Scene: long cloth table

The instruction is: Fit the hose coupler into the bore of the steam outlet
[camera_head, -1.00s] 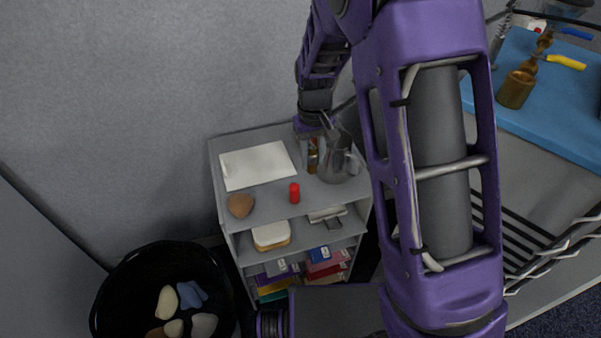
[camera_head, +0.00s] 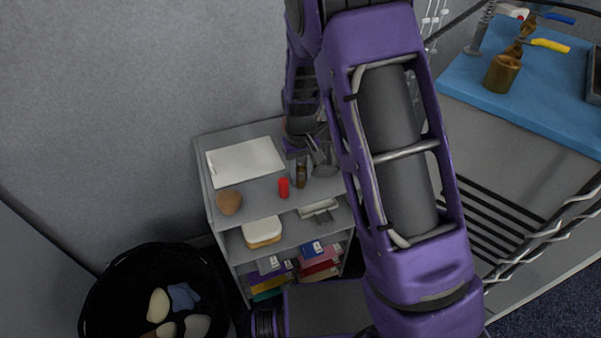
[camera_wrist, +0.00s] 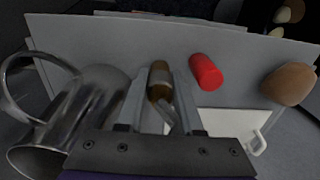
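A small brown-and-grey cylinder (camera_wrist: 160,80), which looks like the hose coupler, stands on the top of a grey shelf unit; it also shows in the head view (camera_head: 301,176). My gripper (camera_wrist: 161,76) is open, its two fingers on either side of the cylinder with slight gaps visible; whether they touch it cannot be told. In the head view, my gripper (camera_head: 314,150) is just above and behind it. A brass-brown fitting (camera_head: 502,73) with a twisted top stands on the blue surface at right, perhaps the steam outlet. Its bore cannot be made out.
A red cylinder (camera_wrist: 206,72), brown lump (camera_wrist: 288,84) and white board (camera_head: 245,162) share the shelf unit's top (camera_head: 258,192). Bread and books fill lower shelves. A black bin (camera_head: 100,290) stands at left.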

